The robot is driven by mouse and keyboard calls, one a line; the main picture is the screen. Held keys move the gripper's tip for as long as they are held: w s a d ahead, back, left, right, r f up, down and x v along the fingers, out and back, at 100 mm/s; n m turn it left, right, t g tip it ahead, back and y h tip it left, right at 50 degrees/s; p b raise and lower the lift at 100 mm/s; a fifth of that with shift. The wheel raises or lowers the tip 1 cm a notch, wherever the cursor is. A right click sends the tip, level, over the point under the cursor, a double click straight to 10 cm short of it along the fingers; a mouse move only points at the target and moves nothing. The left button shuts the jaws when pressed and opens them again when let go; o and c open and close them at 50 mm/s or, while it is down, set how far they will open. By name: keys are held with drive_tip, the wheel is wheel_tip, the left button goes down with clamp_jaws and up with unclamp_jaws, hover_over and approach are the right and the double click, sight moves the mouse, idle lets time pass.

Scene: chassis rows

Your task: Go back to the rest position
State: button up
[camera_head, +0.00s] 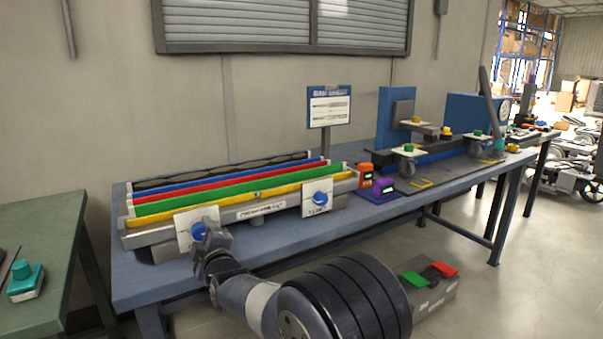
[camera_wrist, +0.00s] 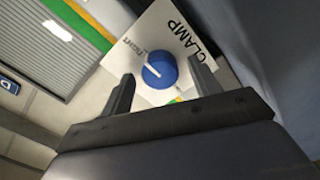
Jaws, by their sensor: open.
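My gripper (camera_head: 212,256) is at the front left of the blue workbench, close to the left white plate (camera_head: 183,229) with a blue knob (camera_head: 198,231). In the wrist view my gripper (camera_wrist: 161,85) has its two fingers apart, one on either side of the blue knob (camera_wrist: 159,69). The knob carries a white pointer line turned toward the upper left, near a printed word. The plate reads "CLAMP" in the wrist view. I cannot tell whether the fingers touch the knob.
A fixture with blue, red, green and yellow rails (camera_head: 240,195) lies behind the knob. A second knob plate (camera_head: 318,198) is to its right. Orange and purple devices (camera_head: 376,186) stand farther right. A green table (camera_head: 50,235) is at left. A grey pedal box (camera_head: 428,288) is on the floor.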

drive_tip(key=shift+n, duration=0.3)
